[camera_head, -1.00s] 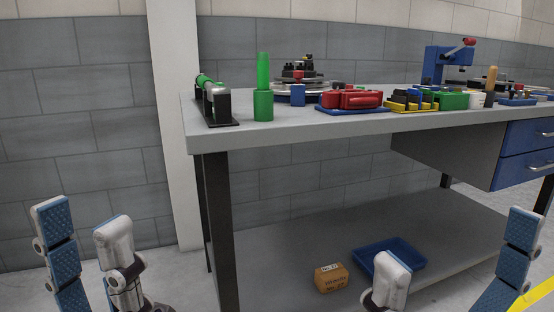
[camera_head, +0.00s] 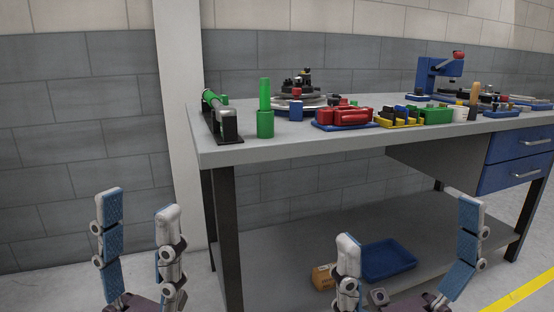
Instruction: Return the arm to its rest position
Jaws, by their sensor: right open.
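My right gripper (camera_head: 408,225) is at the lower right, in front of the bench's lower shelf. Its fingers are spread wide, with nothing between them. Both grippers are below the level of the bench top (camera_head: 290,143) and on the near side of the bench. The wrists are cut off by the bottom edge of the picture.
On the bench top stand a green cylinder (camera_head: 265,122), a red part on a blue tray (camera_head: 345,116), a blue press (camera_head: 432,75) and several small parts. The lower shelf holds a blue bin (camera_head: 388,260) and a cardboard box (camera_head: 322,277), partly hidden by my right gripper.

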